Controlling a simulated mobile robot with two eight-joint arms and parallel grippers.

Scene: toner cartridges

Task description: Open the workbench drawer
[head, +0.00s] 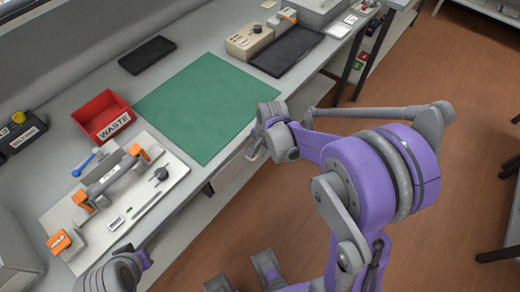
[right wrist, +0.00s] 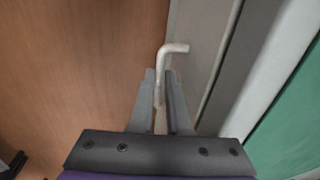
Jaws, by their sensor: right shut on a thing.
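The workbench (head: 195,55) runs diagonally across the head view. Its drawer (head: 232,178) sits under the front edge, partly hidden by my right arm. The pale bar handle (right wrist: 176,48) stands out from the grey drawer front (right wrist: 200,55) in the right wrist view. My right gripper (head: 256,147) is at the drawer front, and in the right wrist view its fingers (right wrist: 161,88) are shut around the handle. I cannot tell whether the drawer stands out from the bench. My left arm's end (head: 112,274) shows at the lower left; its fingers cannot be made out.
On the bench lie a green mat (head: 200,105), a red waste bin (head: 103,117), a white board (head: 120,195) with orange-ended parts, a black tray (head: 287,52) and a beige device (head: 250,40). The brown floor (head: 440,85) in front is mostly clear.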

